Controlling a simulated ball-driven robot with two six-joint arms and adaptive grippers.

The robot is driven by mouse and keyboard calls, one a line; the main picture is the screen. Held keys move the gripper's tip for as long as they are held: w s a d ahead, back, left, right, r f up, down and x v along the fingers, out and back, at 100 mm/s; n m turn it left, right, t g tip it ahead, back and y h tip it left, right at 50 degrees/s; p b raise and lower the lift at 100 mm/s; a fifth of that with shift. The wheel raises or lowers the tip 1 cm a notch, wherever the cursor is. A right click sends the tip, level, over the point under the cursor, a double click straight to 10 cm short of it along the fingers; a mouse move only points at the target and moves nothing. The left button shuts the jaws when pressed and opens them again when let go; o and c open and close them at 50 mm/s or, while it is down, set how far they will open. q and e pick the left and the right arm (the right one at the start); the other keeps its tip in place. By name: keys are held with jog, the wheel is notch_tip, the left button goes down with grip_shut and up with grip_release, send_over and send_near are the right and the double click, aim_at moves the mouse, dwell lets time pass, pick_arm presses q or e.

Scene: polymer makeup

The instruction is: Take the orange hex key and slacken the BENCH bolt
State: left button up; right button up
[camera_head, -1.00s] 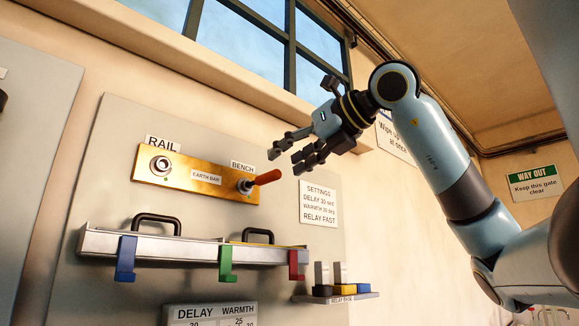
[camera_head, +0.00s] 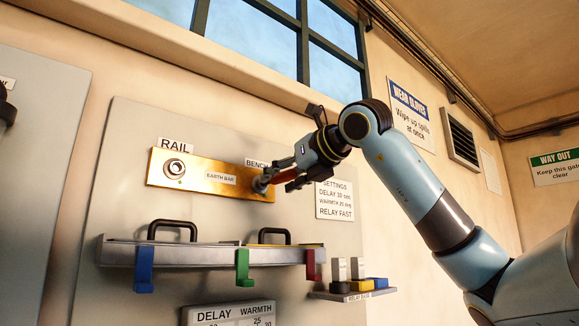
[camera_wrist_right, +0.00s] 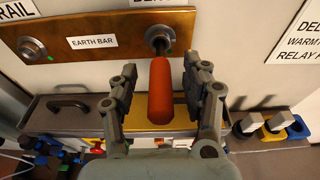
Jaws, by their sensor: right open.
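The brass earth bar (camera_head: 207,193) is mounted on the wall panel, with a RAIL bolt (camera_head: 174,168) at its left end and a BENCH bolt (camera_head: 262,184) at its right. The orange hex key (camera_wrist_right: 160,90) sticks out from the BENCH bolt, which also shows in the right wrist view (camera_wrist_right: 158,38). In the head view the key (camera_head: 284,176) is partly covered by my right gripper (camera_head: 285,175). In the right wrist view the fingers of my right gripper (camera_wrist_right: 163,100) stand open on both sides of the key, with a gap on each side. My left gripper is not in view.
Below the bar is a tray (camera_head: 200,256) with black handles and blue, green and red hooks. A small relay base shelf (camera_head: 352,295) stands at lower right. A settings card (camera_head: 336,199) is on the wall close to my right gripper.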

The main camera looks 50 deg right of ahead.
grip_shut()
dwell(0.3)
jog(key=shift+s, duration=0.1)
jog(key=shift+s+b, duration=0.45)
jog(key=shift+s, duration=0.05)
jog(key=shift+s, duration=0.2)
dwell(0.3)
